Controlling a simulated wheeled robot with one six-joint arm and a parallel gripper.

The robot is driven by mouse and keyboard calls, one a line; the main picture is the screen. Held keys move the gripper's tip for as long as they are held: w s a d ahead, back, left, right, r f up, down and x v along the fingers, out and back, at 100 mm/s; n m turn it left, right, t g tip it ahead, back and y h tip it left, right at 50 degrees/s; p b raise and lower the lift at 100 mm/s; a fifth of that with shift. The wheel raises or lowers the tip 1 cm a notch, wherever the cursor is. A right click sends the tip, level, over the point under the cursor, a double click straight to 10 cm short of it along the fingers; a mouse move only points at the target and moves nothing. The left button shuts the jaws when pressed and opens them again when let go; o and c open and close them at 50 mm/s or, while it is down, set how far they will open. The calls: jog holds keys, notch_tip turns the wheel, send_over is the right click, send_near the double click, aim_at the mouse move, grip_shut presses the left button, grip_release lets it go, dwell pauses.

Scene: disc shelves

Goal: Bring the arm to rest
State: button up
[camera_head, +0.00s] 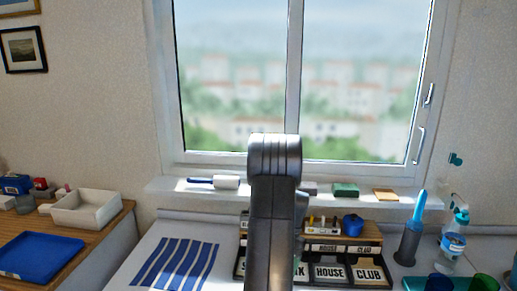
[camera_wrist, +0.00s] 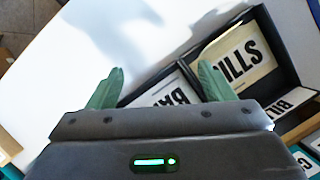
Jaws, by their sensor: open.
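My gripper (camera_wrist: 158,92) shows in the wrist view with its two green fingers wide apart and nothing between them. It is above the edge of a black divided holder (camera_wrist: 285,60) with labelled cards. A card reading "BILLS" (camera_wrist: 240,58) lies behind the right finger, and a card partly reading "BAN" (camera_wrist: 165,97) shows between the fingers. In the head view my grey arm rises in the middle and hides part of the holder (camera_head: 345,284); the gripper itself is not visible there.
A window sill (camera_head: 300,195) with small items runs along the back. A blue striped cloth (camera_head: 175,264) lies left on the white table. A blue tray (camera_head: 38,258) and a white bin (camera_head: 86,208) are on the wooden table at left. A bottle (camera_head: 452,243) and cups stand at right.

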jog(key=shift+a+n, duration=0.3)
jog(key=shift+s, duration=0.15)
